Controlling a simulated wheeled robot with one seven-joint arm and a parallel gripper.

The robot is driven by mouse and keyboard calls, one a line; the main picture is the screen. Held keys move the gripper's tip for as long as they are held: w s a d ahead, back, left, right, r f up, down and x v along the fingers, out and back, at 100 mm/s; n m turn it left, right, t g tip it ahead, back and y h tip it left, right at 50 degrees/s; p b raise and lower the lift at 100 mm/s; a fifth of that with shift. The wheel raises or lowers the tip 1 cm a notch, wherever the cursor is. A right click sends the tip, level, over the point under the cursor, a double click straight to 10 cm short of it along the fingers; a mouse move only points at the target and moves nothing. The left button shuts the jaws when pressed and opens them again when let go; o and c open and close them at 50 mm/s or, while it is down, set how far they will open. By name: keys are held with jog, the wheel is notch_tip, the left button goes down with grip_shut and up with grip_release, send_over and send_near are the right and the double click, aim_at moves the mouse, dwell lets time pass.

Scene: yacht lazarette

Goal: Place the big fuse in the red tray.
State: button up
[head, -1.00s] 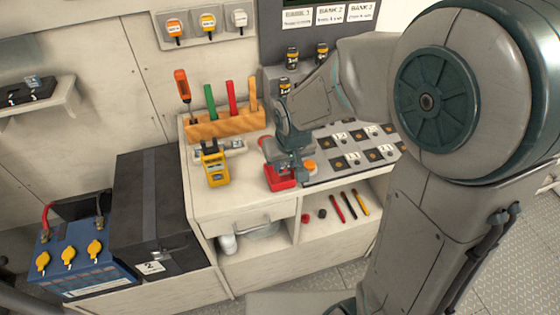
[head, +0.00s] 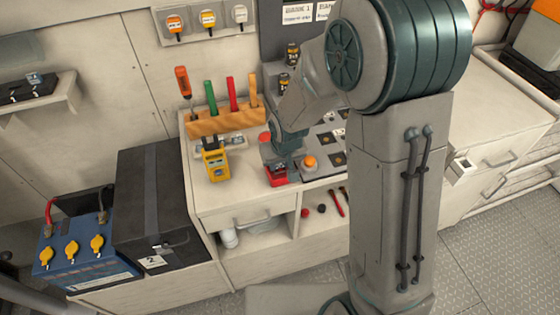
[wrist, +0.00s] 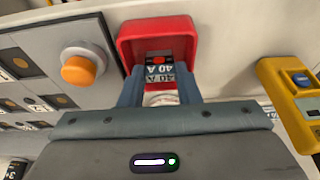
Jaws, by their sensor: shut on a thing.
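The red tray (head: 268,182) sits on the bench top in the head view, partly covered by my wrist. It also shows in the wrist view (wrist: 128,42), just beyond my fingertips. In the wrist view my gripper (wrist: 158,82) is shut on the big fuse (wrist: 160,76), a dark piece with a "40 A" label and a pale round part below it. The held fuse is at the tray's near side and overlaps its opening. Whether it touches the tray floor cannot be told. In the head view my gripper (head: 274,160) is over the tray, its fingertips hard to make out.
A panel with an orange button (head: 310,162) stands right of the tray. A yellow meter (head: 216,165) stands to the left, and a wooden tool rack (head: 225,122) behind. A drawer (head: 245,220) and an open shelf are below.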

jog(key=shift+f, duration=0.1)
jog(key=shift+f, duration=0.15)
jog(key=o, duration=0.7)
jog(key=shift+c, duration=0.2)
jog(key=shift+r, duration=0.25)
